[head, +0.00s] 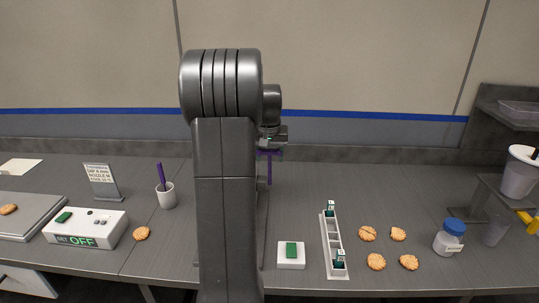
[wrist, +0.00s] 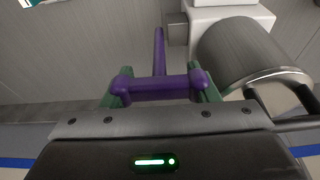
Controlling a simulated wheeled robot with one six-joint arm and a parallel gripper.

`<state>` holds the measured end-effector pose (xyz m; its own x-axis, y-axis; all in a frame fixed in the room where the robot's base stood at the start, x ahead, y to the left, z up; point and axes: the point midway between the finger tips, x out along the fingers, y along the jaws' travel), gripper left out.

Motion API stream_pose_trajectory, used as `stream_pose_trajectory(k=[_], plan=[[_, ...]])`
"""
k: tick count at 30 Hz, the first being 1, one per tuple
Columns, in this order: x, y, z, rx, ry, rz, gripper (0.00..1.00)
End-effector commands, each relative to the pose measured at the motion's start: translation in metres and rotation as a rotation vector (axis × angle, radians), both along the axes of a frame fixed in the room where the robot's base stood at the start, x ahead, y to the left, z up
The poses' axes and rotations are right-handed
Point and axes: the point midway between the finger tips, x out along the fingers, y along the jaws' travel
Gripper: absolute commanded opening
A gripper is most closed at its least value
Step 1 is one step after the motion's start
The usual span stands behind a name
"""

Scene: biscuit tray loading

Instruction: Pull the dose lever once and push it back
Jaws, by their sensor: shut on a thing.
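The dose lever (wrist: 160,88) is purple, with a straight rod and a crossbar. My gripper (wrist: 158,92) is shut on the crossbar, with one green finger at each end of it. In the head view, my gripper (head: 271,145) is just right of my arm column, and a little of the purple lever (head: 269,168) shows below it. My arm hides most of the lever's surroundings there. In the wrist view, a white body with a large grey metal cylinder (wrist: 245,50) stands right beside the lever.
A white box (head: 85,228) reading OFF and a cup (head: 166,197) with a purple stick stand left. A white block (head: 291,262) with a green top, a narrow rack (head: 329,235), several biscuits and a blue-lidded jar (head: 449,238) stand right. The back counter right of my arm looks clear.

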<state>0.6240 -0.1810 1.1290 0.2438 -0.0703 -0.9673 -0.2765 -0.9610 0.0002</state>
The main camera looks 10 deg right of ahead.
Motion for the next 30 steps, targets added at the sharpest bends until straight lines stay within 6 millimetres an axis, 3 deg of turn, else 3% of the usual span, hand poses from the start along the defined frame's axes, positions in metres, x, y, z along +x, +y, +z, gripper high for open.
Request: stream_pose_trajectory(k=[27,28,30], plan=[[0.0,0.0,-0.0004,0.0,0.0,0.0,0.13],[-0.0001,0.0,-0.0005,0.0,0.001,0.0,0.6],[-0.0002,0.0,-0.0006,0.0,0.001,0.0,0.74]])
